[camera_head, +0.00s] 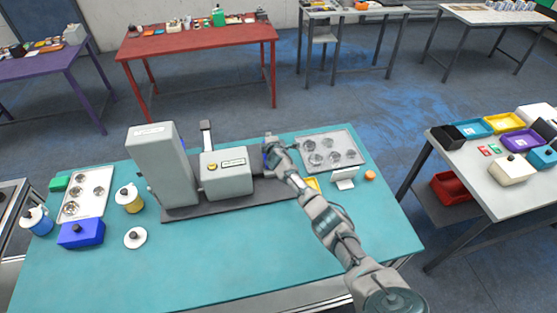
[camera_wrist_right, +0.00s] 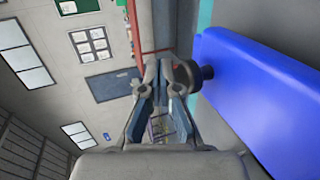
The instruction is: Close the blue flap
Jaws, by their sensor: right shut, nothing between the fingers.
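The blue flap (camera_wrist_right: 255,85) fills the right side of the right wrist view as a broad, smooth blue panel. A dark round knob (camera_wrist_right: 205,72) sticks out from its left edge. My right gripper (camera_wrist_right: 163,72) is shut and empty, its fingertips close beside the knob; I cannot tell whether they touch it. In the head view my right gripper (camera_head: 270,143) is at the right end of the grey machine, and the arm and hand hide most of the flap there. My left gripper is not in view.
The grey machine (camera_head: 222,172) stands on a dark base on the teal table (camera_head: 250,245). Right of it are a metal tray with round wells (camera_head: 345,148), a white holder (camera_head: 344,178) and an orange ball (camera_head: 370,175). A blue box (camera_head: 80,234) stands left. The table's front is clear.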

